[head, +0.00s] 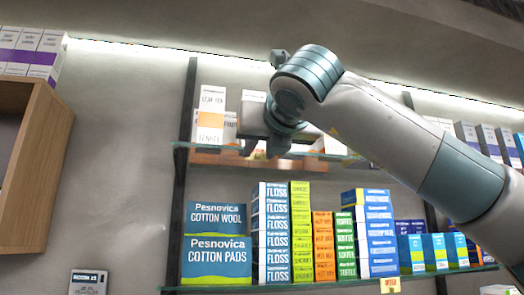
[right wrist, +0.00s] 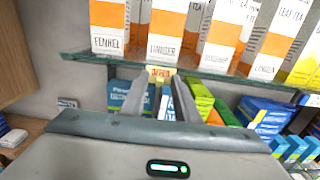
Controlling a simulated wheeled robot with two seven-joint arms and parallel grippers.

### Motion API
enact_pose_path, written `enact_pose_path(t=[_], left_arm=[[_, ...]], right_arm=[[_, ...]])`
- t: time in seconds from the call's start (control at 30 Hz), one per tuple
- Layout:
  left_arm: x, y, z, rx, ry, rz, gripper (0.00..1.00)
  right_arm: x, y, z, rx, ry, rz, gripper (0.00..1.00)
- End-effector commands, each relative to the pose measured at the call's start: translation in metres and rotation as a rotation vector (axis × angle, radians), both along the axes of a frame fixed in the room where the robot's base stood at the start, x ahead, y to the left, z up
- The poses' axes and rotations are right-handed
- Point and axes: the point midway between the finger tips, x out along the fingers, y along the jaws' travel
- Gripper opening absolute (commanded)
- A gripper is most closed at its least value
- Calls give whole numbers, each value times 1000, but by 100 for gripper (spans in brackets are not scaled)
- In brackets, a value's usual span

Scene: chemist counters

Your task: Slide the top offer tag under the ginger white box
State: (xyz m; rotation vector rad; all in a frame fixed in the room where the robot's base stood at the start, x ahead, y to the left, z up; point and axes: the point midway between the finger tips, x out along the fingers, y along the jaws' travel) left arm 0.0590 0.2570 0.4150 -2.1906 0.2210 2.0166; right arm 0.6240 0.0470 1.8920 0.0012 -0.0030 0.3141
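The ginger white box (right wrist: 167,28), white with an orange band, stands on the shelf just above the tag. My right gripper (head: 264,150) is at the upper shelf's edge. Its two fingers (right wrist: 161,88) stand apart, one on each side of the tag; I cannot tell whether they touch it. My left gripper is not in view.
A fennel box (right wrist: 108,28) stands left of the ginger box, and more white-orange boxes stand to its right. The glass upper shelf (right wrist: 90,58) runs below them. The lower shelf holds cotton packs (head: 216,260), floss boxes and another offer tag (head: 390,285). A wooden cabinet (head: 40,170) is at left.

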Motion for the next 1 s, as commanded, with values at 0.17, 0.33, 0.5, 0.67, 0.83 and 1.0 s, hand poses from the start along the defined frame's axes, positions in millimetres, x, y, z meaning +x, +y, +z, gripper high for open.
enact_pose_path(t=[0.17, 0.33, 0.5, 0.67, 0.83, 1.0], left_arm=[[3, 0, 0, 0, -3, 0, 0], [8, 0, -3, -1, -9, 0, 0], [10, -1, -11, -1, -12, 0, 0], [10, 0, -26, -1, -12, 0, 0], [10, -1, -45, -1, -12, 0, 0], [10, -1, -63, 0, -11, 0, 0]], right_arm=[[0, 0, -1, -2, 2, 0, 28], [-2, 0, -2, -2, 2, 0, 28], [-13, -4, -4, 0, 1, 0, 28], [-33, -11, -6, 0, 0, 0, 28], [-64, -20, -6, -1, -1, 1, 28], [-98, -31, -6, 0, -2, 1, 28]])
